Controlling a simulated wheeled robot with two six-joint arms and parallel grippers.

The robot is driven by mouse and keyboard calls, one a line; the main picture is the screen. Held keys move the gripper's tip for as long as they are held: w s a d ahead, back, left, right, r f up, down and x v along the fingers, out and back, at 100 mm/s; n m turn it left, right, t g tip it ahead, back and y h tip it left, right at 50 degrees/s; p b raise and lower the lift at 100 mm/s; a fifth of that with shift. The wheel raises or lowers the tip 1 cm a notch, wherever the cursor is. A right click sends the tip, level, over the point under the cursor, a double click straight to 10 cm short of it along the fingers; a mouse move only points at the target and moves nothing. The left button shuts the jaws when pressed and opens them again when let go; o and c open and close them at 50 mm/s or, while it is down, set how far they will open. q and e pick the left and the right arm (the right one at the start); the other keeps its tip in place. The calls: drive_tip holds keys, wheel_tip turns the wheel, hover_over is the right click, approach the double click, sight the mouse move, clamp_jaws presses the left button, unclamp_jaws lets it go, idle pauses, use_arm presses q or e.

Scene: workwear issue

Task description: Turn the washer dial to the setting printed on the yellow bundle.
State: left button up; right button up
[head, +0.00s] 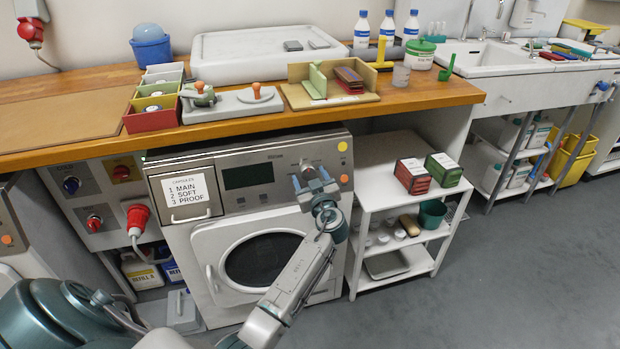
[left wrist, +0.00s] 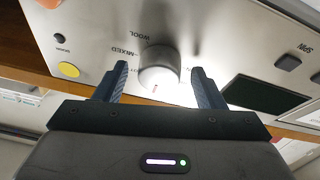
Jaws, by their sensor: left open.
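The washer (head: 262,222) stands under the wooden counter, its round door shut. In the left wrist view, which shows the panel upside down, the words WOOL and MIXED are printed beside the dial. My left gripper (left wrist: 160,88) is open, one finger on each side of the dial, with a visible gap on both sides. It also shows at the panel in the head view (head: 311,179). I cannot make out a yellow bundle with print. My right gripper is not in view.
A label (head: 185,190) on the washer drawer reads MAIN, SOFT, PROOF. A dark display (head: 247,176) and a yellow round spot (head: 342,146) flank the dial. A white shelf (head: 385,197) with red and green boxes stands close right. Grey floor (head: 510,270) is clear.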

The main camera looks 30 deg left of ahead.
use_arm(q)
drive_tip(key=shift+c, duration=0.4)
drive_tip(key=c, duration=0.9)
